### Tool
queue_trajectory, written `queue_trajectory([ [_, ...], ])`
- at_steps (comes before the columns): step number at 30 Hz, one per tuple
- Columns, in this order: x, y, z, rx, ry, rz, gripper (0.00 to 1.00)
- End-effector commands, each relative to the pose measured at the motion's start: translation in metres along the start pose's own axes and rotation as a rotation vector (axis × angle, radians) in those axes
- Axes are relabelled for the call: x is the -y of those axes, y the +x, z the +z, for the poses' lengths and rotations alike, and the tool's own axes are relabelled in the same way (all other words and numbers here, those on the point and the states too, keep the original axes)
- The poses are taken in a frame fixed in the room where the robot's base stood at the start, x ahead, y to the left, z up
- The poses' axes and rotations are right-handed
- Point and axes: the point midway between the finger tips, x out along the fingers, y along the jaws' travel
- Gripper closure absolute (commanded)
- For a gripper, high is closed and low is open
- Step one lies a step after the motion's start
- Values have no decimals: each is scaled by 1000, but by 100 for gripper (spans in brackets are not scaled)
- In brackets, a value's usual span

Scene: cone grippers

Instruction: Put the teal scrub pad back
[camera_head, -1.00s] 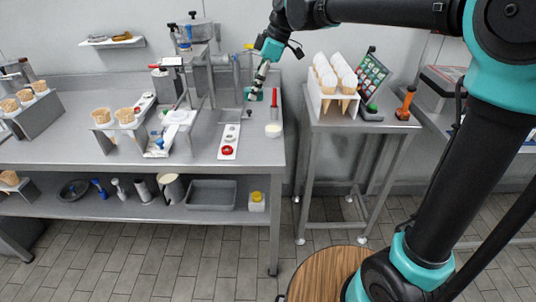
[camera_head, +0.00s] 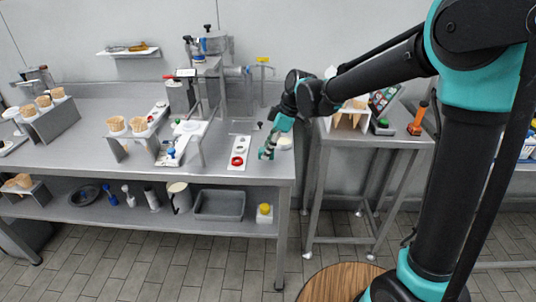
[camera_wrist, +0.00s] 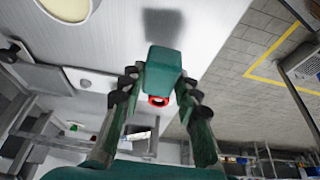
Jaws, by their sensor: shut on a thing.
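My gripper (camera_head: 267,153) is low at the front right of the steel bench (camera_head: 203,160). In the wrist view its fingers (camera_wrist: 160,88) are shut on the teal scrub pad (camera_wrist: 166,62), a teal block between the fingertips. A red ring shows at the block's near end; I cannot tell whether it belongs to it. In the head view the pad cannot be told apart from the teal fingers. A dark shadow lies on the surface beyond the block, which appears held clear of it.
A white strip (camera_head: 240,143) with a red ring lies just left of my gripper. A white round dish (camera_head: 286,143) is close on the right, partly behind my arm. Cone holders (camera_head: 145,132) and a machine (camera_head: 211,55) stand left and behind. A second table (camera_head: 375,140) stands right.

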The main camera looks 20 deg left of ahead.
Motion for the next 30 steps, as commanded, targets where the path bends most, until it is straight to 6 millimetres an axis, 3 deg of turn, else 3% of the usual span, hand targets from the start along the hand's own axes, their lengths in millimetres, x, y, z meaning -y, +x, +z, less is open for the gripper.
queue_trajectory([
  [6,0,21,8,0,0,0,95],
  [17,0,24,10,0,0,0,95],
  [18,0,24,10,0,0,0,65],
  [22,0,23,10,0,0,0,49],
  [30,0,23,10,0,0,0,48],
])
